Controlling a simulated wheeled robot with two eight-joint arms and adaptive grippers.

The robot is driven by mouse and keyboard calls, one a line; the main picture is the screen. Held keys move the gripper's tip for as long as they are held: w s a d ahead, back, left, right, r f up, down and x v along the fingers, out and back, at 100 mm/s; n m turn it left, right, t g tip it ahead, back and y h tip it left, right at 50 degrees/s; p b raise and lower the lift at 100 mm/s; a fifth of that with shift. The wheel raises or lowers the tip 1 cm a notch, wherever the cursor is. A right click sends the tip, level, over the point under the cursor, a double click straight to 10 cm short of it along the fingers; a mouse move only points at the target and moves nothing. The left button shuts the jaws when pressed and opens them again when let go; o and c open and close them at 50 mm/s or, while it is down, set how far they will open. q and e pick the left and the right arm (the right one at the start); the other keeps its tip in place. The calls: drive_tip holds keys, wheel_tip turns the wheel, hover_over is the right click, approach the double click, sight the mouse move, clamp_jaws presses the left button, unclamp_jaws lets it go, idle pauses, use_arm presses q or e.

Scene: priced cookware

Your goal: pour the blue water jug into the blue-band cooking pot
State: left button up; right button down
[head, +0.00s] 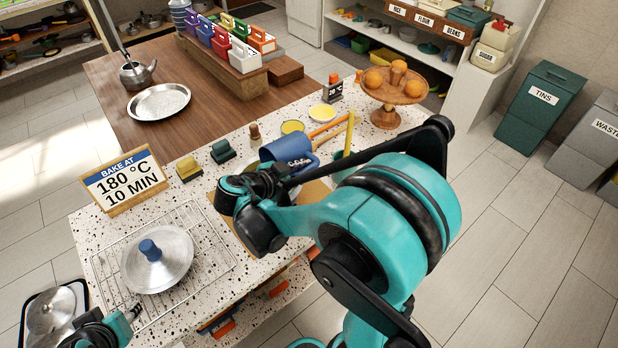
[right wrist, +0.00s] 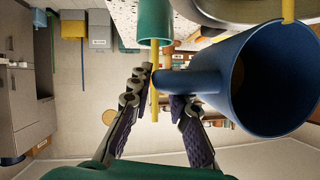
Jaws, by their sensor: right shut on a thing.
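The blue water jug (head: 288,154) is off upright in the head view, over the speckled counter, with white lettering on its side. In the right wrist view the jug (right wrist: 255,80) shows its open mouth, and its handle lies between the fingers. My right gripper (right wrist: 164,88) is shut on that handle; in the head view the gripper (head: 255,195) is partly covered by its own links. A steel rim (right wrist: 245,12) shows beyond the jug in the wrist view, possibly the cooking pot's. No blue band is visible. My left gripper (head: 112,328) is only partly in view, lower left.
A steel lid with a blue knob (head: 157,262) rests on a wire rack (head: 215,262). A green holder (right wrist: 155,25) with a yellow stick is close to my right fingers. A wooden fruit stand (head: 396,95) and the bake sign (head: 125,180) stand on the counter.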

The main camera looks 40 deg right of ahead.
drive_tip(key=h+b, duration=0.1)
drive_tip(key=a+h+b, duration=0.1)
drive_tip(key=b, duration=0.1)
drive_tip(key=shift+a+f+b, duration=0.1)
drive_tip(key=shift+f+b, duration=0.2)
drive_tip(key=shift+f, duration=0.05)
drive_tip(key=shift+s+a+r+t+h+b, duration=0.1)
drive_tip(key=shift+a+r+t+h+b, duration=0.15)
drive_tip(key=shift+r+h+b, duration=0.4)
use_arm(q)
wheel_tip(320, 180, down, 6)
idle(5.0)
